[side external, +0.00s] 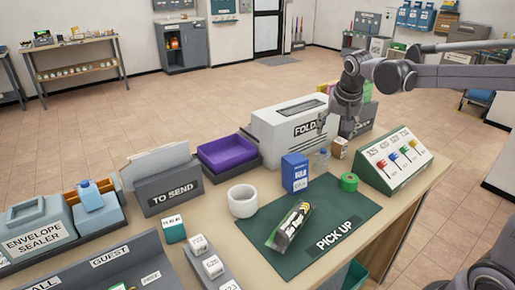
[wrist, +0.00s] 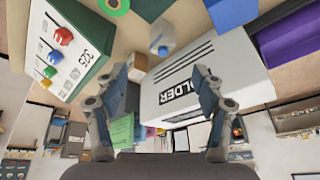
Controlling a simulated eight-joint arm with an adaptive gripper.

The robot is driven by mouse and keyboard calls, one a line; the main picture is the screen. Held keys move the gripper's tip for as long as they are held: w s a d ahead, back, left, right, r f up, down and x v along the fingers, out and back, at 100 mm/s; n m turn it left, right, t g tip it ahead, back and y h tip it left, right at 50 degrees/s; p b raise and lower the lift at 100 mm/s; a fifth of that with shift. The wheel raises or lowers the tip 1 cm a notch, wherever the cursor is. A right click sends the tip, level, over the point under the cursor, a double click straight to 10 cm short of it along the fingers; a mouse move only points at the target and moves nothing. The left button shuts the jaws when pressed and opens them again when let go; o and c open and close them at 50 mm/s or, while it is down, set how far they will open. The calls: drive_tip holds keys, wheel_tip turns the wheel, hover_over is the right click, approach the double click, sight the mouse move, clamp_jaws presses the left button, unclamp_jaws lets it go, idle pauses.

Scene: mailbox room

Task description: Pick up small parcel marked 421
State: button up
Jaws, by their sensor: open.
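A small brown parcel (side external: 340,147) with a pale label stands on the table behind the green mat, beside a clear bottle. Its number is too small to read, so I cannot confirm that it is 421. A small brown box also shows in the wrist view (wrist: 137,62), near the left finger. My gripper (side external: 335,124) is open, pointing down above and just behind the parcel, next to the white folder machine. The wrist view shows the two fingers spread with nothing held between them (wrist: 158,76).
The folder machine (side external: 290,133) stands close on the left. The clear bottle (side external: 320,160), blue box (side external: 294,173) and green tape roll (side external: 349,182) are in front. A sloped key panel (side external: 393,160) stands right. The PICK UP mat (side external: 342,213) holds a dark wrapped item (side external: 290,226).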

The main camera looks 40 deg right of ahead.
drive_tip(key=w+d+f+m+g+h, duration=0.1)
drive_tip(key=w+d+f+m, duration=0.25)
drive_tip(key=w+d, duration=0.3)
drive_tip(key=m+g, duration=0.2)
drive_tip(key=m, duration=0.2)
approach(339, 142)
wheel_tip(339, 142, down, 2)
drive_tip(key=shift+h, duration=0.4)
drive_tip(key=x, duration=1.1)
drive_tip(key=shift+w+d, duration=0.15)
drive_tip(key=c, duration=1.3)
